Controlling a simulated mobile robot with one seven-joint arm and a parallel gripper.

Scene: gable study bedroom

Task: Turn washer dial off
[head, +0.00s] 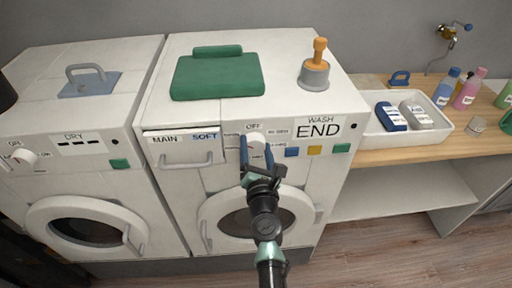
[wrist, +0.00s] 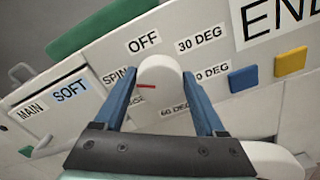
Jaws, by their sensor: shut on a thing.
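The washer (head: 180,190) is the white machine in the middle of the head view, with a front door and a label reading END. Its white dial (head: 256,138) sits on the panel below the OFF label (head: 253,126). In the wrist view the dial (wrist: 160,70) has a red mark on its face, lying toward the left side near the SPIN label (wrist: 118,76). The OFF label (wrist: 143,41) is above the dial. My gripper (wrist: 160,78) has its blue fingers on both sides of the dial and is shut on it. Labels below the dial are partly hidden.
Blue, yellow and green buttons (head: 314,150) sit right of the dial. The detergent drawer (head: 185,150) is on the left. A dryer (head: 75,150) stands to the left. A counter with a white tray (head: 440,133) and bottles (head: 467,90) is at the right.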

